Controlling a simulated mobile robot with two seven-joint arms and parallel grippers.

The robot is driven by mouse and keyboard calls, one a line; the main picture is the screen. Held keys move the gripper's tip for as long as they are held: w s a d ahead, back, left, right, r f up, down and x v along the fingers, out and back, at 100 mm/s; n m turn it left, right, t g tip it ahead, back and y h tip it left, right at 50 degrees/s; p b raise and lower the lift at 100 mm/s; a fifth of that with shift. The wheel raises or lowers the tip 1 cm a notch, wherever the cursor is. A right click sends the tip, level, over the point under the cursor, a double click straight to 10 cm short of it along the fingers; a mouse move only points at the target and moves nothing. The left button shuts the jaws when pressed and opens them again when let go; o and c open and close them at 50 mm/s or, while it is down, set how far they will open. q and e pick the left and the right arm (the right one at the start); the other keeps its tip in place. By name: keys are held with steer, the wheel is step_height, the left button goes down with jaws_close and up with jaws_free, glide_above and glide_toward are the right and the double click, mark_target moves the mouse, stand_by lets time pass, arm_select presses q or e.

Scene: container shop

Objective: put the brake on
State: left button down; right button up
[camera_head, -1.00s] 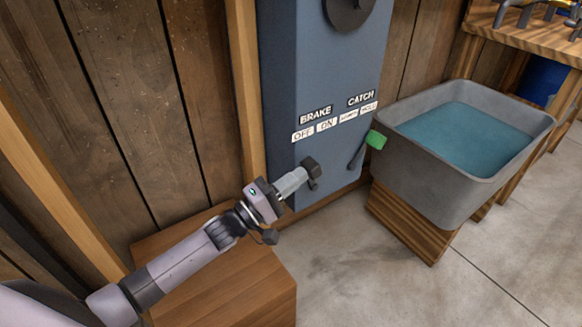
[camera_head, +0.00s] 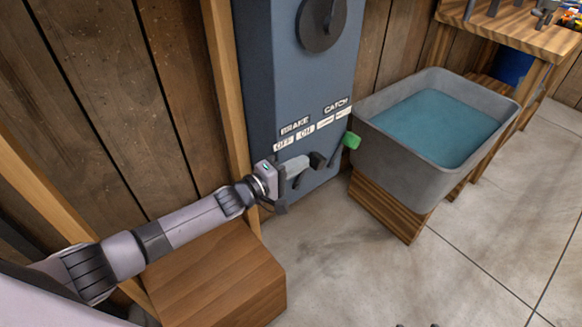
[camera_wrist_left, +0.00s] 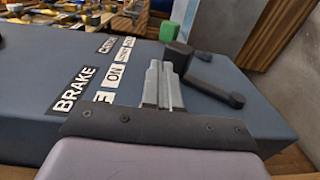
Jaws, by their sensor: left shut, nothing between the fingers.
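The brake lever, with a black knob (camera_head: 317,160), is on the front of the blue cabinet (camera_head: 285,65), below the BRAKE label (camera_head: 295,128) with its OFF and ON plates. The lever leans to the right, on the ON side. The knob (camera_wrist_left: 178,52) and its arm also show in the left wrist view. My left gripper (camera_head: 306,164) is shut and empty, at the left side of the knob. In the left wrist view its fingertips (camera_wrist_left: 158,68) are right beside the knob; I cannot tell whether they touch.
The green-handled catch lever (camera_head: 351,140) is close to the right of the brake knob. A grey water trough (camera_head: 400,180) stands on a wooden base to the right. A wooden box (camera_head: 225,270) is below my left arm. The floor in front is clear.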

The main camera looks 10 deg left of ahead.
arm_select(q)
steer(key=shift+w+d, duration=0.45)
steer(key=shift+w, duration=0.1)
arm_select(e)
steer(key=shift+f, duration=0.3)
arm_select(q)
steer(key=shift+r, duration=0.1)
